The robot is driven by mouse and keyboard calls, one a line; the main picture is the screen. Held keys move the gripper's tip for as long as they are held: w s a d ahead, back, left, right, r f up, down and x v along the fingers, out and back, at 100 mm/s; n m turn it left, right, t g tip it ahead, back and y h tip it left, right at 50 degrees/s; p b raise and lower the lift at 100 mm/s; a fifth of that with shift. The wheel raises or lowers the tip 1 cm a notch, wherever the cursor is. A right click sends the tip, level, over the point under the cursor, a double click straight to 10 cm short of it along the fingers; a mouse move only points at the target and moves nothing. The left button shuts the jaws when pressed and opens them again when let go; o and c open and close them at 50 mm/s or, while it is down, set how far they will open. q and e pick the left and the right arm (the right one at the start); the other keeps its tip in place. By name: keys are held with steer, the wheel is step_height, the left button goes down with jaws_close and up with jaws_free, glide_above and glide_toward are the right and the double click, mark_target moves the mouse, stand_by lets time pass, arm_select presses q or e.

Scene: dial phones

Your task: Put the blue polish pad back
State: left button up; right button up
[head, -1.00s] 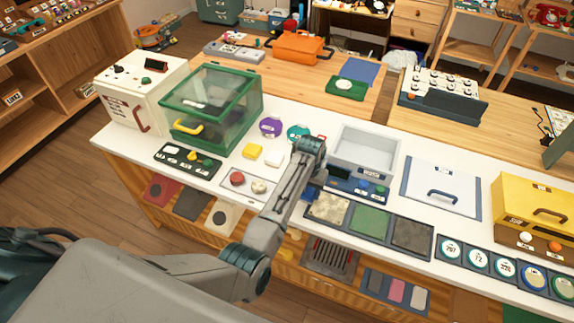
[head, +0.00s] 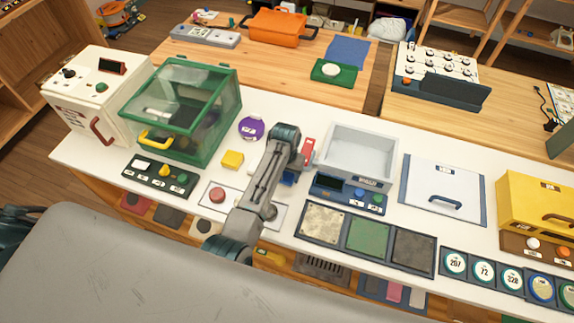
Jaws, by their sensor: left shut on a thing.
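My left gripper (head: 291,165) is over the white counter, just left of the grey basin. Its wrist hides most of the jaws. A small blue block (head: 288,178), which looks like the blue polish pad, shows just below the wrist, and the gripper is shut on it. A yellow pad (head: 232,160) lies on the counter to the left. A purple disc (head: 251,128) lies behind it. A white tray with a red round pad (head: 217,195) is partly covered by my forearm. My right gripper is out of view.
The grey basin (head: 357,155) stands right of the gripper, with a dark control box (head: 346,193) before it. A green glass case (head: 185,110) is at the left. Beige, green and grey plates (head: 368,238) lie in front. A white lidded panel (head: 442,188) is further right.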

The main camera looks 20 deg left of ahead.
arm_select(q)
steer(key=shift+w+f, duration=0.45)
steer(key=shift+f, duration=0.05)
steer(key=o, duration=0.6)
steer(key=shift+o, duration=1.4)
steer(key=shift+s+a, duration=0.1)
steer(key=shift+s+r, duration=0.15)
steer(key=shift+r, duration=0.05)
steer(key=shift+s, duration=0.1)
steer(key=shift+r, duration=0.1)
steer(key=shift+w+r, duration=0.25)
steer(key=shift+r, duration=0.05)
step_height(320, 180, up, 10)
steer(key=b, duration=0.3)
steer(key=shift+f+b, duration=0.25)
steer(key=shift+b, duration=0.15)
steer(key=shift+s+r, duration=0.1)
steer(key=shift+r, duration=0.75)
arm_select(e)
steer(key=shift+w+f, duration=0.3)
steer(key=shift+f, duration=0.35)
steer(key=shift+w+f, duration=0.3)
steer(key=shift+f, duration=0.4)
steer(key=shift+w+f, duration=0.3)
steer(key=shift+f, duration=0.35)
